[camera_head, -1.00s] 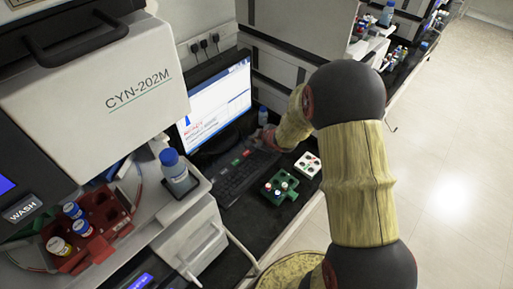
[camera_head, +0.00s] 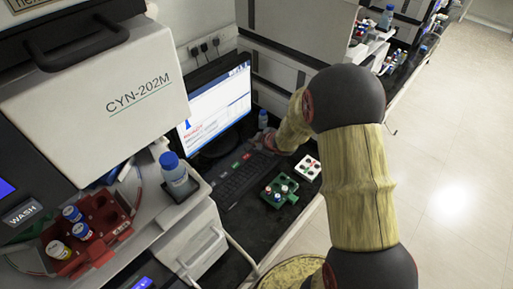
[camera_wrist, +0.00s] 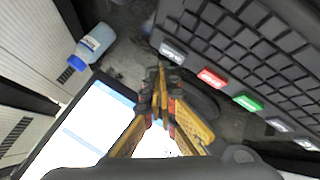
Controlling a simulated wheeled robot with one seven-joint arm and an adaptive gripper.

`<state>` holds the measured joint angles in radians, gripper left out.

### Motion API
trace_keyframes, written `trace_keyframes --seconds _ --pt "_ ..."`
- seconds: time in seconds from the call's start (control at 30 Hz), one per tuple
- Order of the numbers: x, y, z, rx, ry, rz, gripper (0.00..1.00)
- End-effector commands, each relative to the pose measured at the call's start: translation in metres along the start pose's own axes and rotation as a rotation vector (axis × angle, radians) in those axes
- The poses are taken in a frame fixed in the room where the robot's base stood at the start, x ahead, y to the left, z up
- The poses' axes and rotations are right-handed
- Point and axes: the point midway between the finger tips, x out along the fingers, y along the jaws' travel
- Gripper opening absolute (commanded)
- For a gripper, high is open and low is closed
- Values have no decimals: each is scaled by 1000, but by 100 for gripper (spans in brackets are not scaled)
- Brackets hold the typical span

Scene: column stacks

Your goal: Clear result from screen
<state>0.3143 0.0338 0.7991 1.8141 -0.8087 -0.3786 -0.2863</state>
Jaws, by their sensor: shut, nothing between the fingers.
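The monitor (camera_head: 222,98) is lit, with text and a red line on its white screen. Its screen (camera_wrist: 85,130) also shows in the wrist view at lower left. The black keyboard (camera_head: 237,182) lies in front of it. In the wrist view the keyboard (camera_wrist: 245,45) fills the upper right, with a white key (camera_wrist: 172,53), a red key (camera_wrist: 212,78) and a green key (camera_wrist: 247,103) along its edge. My gripper (camera_wrist: 160,72) is shut and empty, its tips beside the white end key. I cannot tell whether they touch it. In the head view the arm mostly hides the gripper.
A blue-capped bottle (camera_wrist: 92,45) stands near the monitor. A green rack (camera_head: 280,190) and a white rack (camera_head: 308,167) sit right of the keyboard. A larger bottle (camera_head: 174,174) and a red vial holder (camera_head: 98,225) are at left. Open floor lies at right.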

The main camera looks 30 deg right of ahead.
Motion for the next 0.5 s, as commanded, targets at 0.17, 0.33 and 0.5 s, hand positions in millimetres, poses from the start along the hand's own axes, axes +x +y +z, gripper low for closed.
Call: trace_keyframes --seconds 0.17,0.33,0.5 --pt "0 0 0 0 0 0 0" --pt "0 0 0 0 0 0 0" --pt "4 -3 3 0 0 0 0"
